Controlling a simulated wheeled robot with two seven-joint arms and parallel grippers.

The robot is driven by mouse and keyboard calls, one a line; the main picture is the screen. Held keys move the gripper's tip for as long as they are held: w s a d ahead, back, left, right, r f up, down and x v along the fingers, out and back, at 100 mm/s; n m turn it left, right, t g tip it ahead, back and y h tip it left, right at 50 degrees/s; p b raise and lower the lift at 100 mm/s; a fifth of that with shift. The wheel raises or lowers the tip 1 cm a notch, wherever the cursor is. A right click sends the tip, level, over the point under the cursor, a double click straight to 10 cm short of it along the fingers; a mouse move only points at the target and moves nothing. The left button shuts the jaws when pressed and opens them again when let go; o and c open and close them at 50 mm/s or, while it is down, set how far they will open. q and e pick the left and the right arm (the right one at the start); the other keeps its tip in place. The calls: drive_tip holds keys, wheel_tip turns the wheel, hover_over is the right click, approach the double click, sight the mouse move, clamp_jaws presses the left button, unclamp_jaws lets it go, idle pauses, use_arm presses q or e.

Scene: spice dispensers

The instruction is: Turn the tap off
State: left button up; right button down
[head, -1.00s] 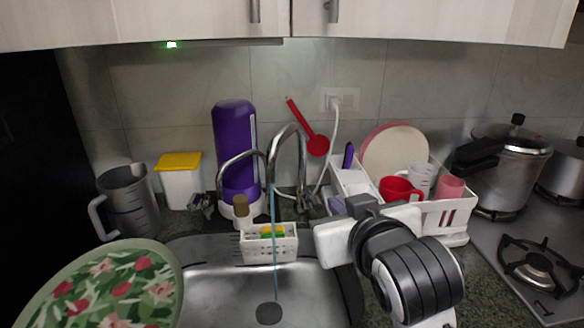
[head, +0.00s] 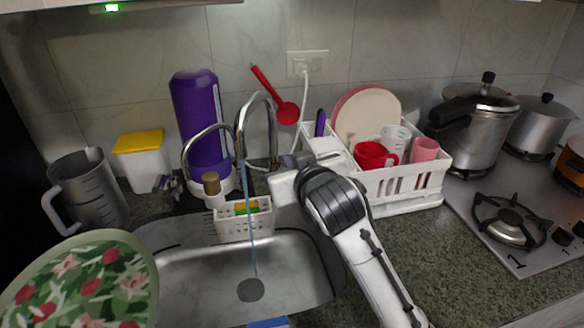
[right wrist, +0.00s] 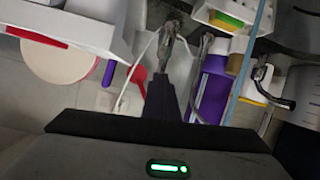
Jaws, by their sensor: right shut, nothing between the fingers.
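The tap (head: 258,108) is a tall curved metal spout behind the sink, with a thin blue stream of water (head: 250,225) falling to the drain. The stream also shows in the right wrist view (right wrist: 247,65). In that view a metal tap part (right wrist: 169,38) lies just beyond my fingertips; whether they touch it I cannot tell. My right gripper (head: 286,163) is shut and empty, reaching in from the right beside the tap's base. Its dark fingers (right wrist: 164,92) point toward the tap. The gripper hides the tap's lower right side in the head view. My left gripper is not in view.
A white dish rack (head: 405,187) with cups and plates stands close right of my arm. A purple bottle (head: 199,115), a second thin curved spout (head: 190,148) and a white sponge basket (head: 232,227) are left of the tap. A floral tray (head: 85,285) is front left.

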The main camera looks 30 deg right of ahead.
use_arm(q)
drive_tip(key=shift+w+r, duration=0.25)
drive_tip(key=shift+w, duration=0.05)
use_arm(e)
drive_tip(key=shift+d+f, duration=0.1)
drive_tip(key=shift+f, duration=0.5)
drive_tip(key=shift+s, duration=0.1)
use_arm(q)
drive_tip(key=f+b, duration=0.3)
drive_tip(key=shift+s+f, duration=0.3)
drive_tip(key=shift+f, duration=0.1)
use_arm(e)
drive_tip(key=shift+s+f+t, duration=0.25)
drive_tip(key=shift+f+t, duration=0.2)
drive_tip(key=shift+f, duration=0.05)
drive_tip(key=shift+s+f+t, duration=0.25)
drive_tip(key=shift+f+t, duration=0.2)
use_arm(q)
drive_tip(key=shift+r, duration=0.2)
use_arm(e)
drive_tip(key=shift+r, duration=0.1)
